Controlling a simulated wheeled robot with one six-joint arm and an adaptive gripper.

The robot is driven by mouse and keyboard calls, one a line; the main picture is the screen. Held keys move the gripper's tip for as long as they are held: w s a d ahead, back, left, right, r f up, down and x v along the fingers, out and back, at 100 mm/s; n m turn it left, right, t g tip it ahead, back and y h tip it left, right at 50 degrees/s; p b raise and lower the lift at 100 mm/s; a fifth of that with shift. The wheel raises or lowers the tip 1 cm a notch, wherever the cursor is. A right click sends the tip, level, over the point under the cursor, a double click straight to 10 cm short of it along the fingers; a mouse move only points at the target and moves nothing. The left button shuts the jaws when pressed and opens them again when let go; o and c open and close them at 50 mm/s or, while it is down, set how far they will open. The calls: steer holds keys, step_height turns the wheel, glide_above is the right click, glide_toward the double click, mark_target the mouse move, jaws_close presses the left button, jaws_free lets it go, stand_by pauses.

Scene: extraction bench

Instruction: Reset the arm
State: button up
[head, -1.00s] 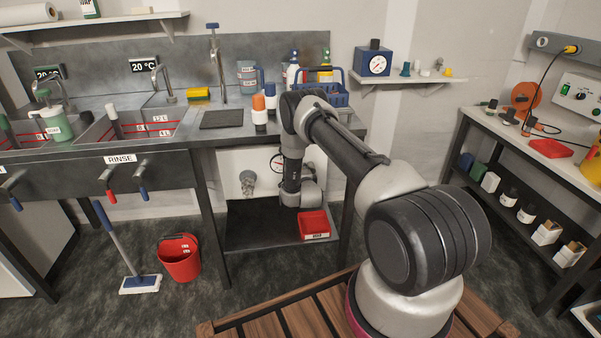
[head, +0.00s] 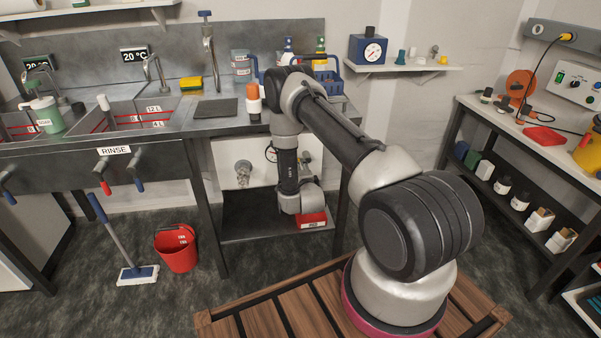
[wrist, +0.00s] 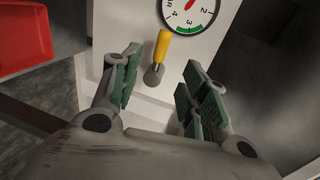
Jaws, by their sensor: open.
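My gripper (wrist: 160,88) shows in the wrist view with its two green-padded fingers spread apart and nothing between them. Beyond the fingertips are a yellow-handled valve lever (wrist: 162,47) and a round white gauge (wrist: 190,10) on a pale panel. I cannot tell how far the fingers are from the lever. In the head view my arm reaches over to the front of the bench and bends down before the white panel (head: 213,163). The gripper itself is hidden there behind my own arm. The gauge (head: 271,154) is partly covered by the arm.
A red bin (head: 312,220) stands on the lower shelf close beside my wrist; it also shows in the wrist view (wrist: 25,35). The bench top holds a blue caddy (head: 325,82) and an orange-capped bottle (head: 253,101). A red bucket (head: 177,250) and a mop (head: 120,240) are on the floor.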

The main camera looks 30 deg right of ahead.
steer(key=shift+s+a+r, duration=0.2)
steer(key=shift+s, duration=0.4)
